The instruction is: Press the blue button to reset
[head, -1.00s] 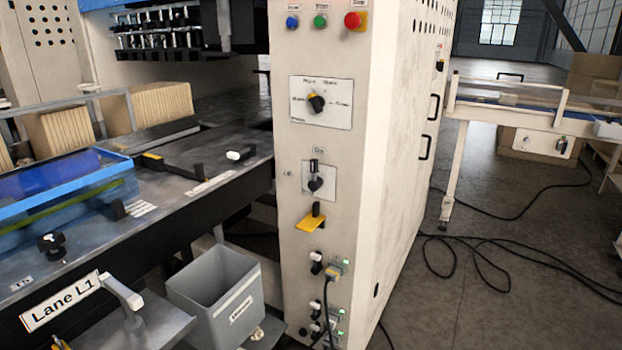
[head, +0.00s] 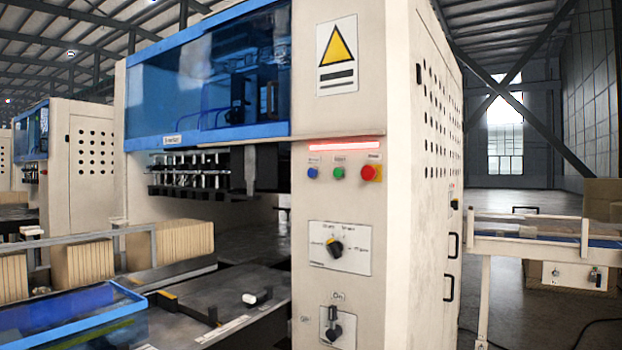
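The blue button (head: 312,172) is on the front of the cream control column (head: 335,208), leftmost in a row of three. A green button (head: 339,173) is in the middle of the row. Neither of my grippers shows in the head view, and nothing covers the buttons.
A rotary selector (head: 334,247) and a lower switch (head: 333,331) sit below the buttons. A blue tinted guard (head: 210,80) is at upper left. A blue-rimmed bin (head: 75,325) is at lower left. A conveyor (head: 530,230) stands at right.

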